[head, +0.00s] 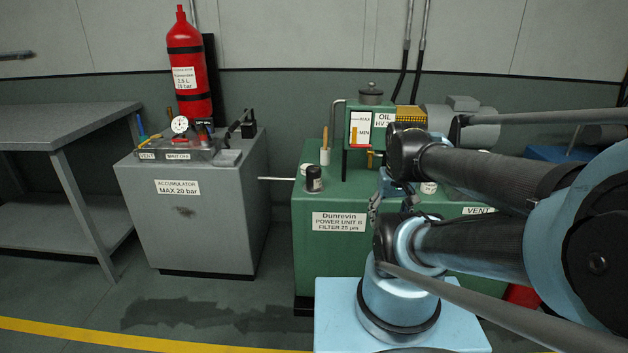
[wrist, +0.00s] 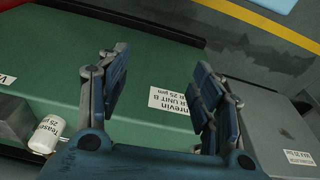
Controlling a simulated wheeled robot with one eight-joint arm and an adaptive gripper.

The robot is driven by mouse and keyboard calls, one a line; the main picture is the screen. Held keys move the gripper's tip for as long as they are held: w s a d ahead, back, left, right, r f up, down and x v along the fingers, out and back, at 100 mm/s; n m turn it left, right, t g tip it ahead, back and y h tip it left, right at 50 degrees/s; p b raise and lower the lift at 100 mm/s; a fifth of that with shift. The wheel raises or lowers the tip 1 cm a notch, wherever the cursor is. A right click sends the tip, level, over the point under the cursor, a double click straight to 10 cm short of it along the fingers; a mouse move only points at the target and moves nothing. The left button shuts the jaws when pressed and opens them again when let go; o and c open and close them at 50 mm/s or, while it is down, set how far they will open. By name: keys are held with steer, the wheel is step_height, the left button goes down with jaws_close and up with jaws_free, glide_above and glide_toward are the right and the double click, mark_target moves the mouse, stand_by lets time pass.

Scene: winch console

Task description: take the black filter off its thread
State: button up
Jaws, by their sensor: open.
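The black filter (head: 314,178), a short dark cylinder with a pale label, stands upright at the front left of the green power unit (head: 312,245) in the head view. Its thread is hidden. I cannot make the filter out in the wrist view. My gripper (wrist: 160,85) is open, with nothing seen between its fingers and the green surface beyond. In the head view my gripper (head: 378,205) is to the right of the black filter and apart from it, partly covered by my arm.
A white labelled canister (wrist: 47,133) is at the wrist view's lower left. The oil tank (head: 360,129) stands behind the filter. The grey accumulator cabinet (head: 190,215) stands left, with a thin rod (head: 276,178) in the gap.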

steer(key=shift+s+r, duration=0.1)
steer(key=shift+c, duration=0.2)
steer(key=w+a+r+m, duration=0.1)
steer(key=w+a+r, duration=0.2)
steer(key=w, duration=0.2)
steer(key=w+a+r+m+g, duration=0.1)
steer(key=w+a+r+m, duration=0.15)
steer(key=w, duration=0.35)
steer(key=w+a+r+m, duration=0.1)
steer(key=w+a+r, duration=0.1)
steer(key=w+r, duration=0.25)
steer(key=m+g, duration=0.1)
steer(key=m, duration=0.2)
glide_above(314, 167)
steer(key=s, duration=0.1)
steer(key=f, duration=0.4)
steer(key=shift+d, duration=0.3)
steer(key=shift+w+a+f, duration=0.3)
steer(key=shift+a, duration=0.1)
steer(key=shift+f, duration=3.45)
steer(key=shift+c, duration=0.5)
